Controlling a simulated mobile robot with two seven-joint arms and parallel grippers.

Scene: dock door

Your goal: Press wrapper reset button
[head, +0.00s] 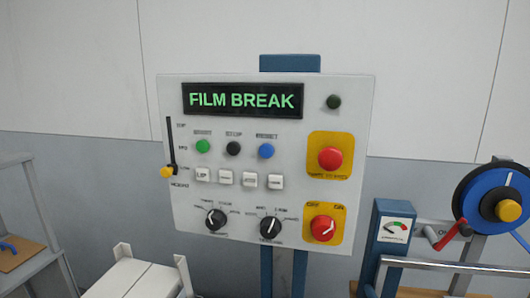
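The wrapper control panel (310,120) is a pale grey box on a blue post in the middle of the head view. Its display (242,100) reads "FILM BREAK" in green letters. Below the display is a row of three round buttons: a green one (203,146), a black one (233,149) and a blue one (266,151). The small label above the blue button looks like "RESET", though it is blurred. Neither of my grippers shows in this view, and nothing covers the buttons.
The panel also has a red mushroom button (330,158), a red OFF/ON switch (322,229), several white keys (226,178), two black knobs (270,228) and a yellow-tipped slider (167,172). A blue wheel with a crank (487,195) stands right. A white box (133,278) sits below.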

